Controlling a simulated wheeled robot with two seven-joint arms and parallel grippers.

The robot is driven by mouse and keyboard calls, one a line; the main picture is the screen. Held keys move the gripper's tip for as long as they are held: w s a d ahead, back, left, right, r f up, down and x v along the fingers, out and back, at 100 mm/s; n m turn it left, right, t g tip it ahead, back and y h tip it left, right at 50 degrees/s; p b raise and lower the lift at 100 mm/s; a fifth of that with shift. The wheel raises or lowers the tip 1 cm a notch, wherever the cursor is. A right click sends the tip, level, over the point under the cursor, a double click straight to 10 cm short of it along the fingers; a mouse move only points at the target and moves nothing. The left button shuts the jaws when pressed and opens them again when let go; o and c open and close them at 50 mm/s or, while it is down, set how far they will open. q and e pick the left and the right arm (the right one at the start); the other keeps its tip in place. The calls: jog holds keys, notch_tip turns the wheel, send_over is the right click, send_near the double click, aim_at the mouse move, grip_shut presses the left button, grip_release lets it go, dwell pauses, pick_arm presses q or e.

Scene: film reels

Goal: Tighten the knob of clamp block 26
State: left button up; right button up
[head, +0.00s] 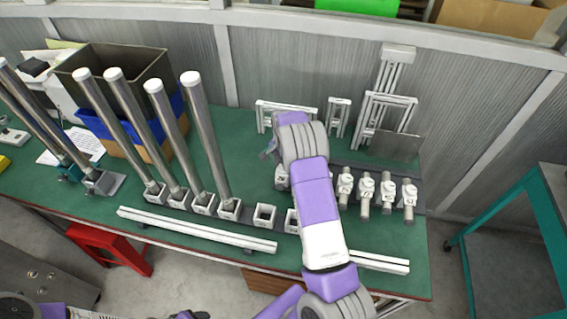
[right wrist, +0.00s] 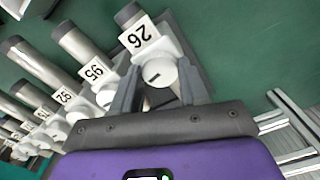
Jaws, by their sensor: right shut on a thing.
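Clamp block 26 (right wrist: 141,38) shows its white label, upside down, in the right wrist view. Its round white knob (right wrist: 161,72) has a short dark slot mark, lying nearly level. My right gripper (right wrist: 158,82) has a finger on each side of the knob and is shut on it. In the head view my right arm (head: 312,190) reaches over the table and hides the gripper's grip and block 26. My left gripper is not in view.
Other clamp blocks, including 95 (right wrist: 97,72) and 92 (right wrist: 65,97), stand in a row close beside block 26. In the head view part of the row (head: 366,188) lies right of my arm. Tall metal posts (head: 205,135) stand left. White frames (head: 385,110) stand behind.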

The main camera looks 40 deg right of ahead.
jog(key=shift+m, duration=0.9)
jog(key=o, duration=1.1)
jog(key=shift+c, duration=0.2)
jog(key=shift+r+p, duration=0.55)
jog(key=shift+r, duration=3.25)
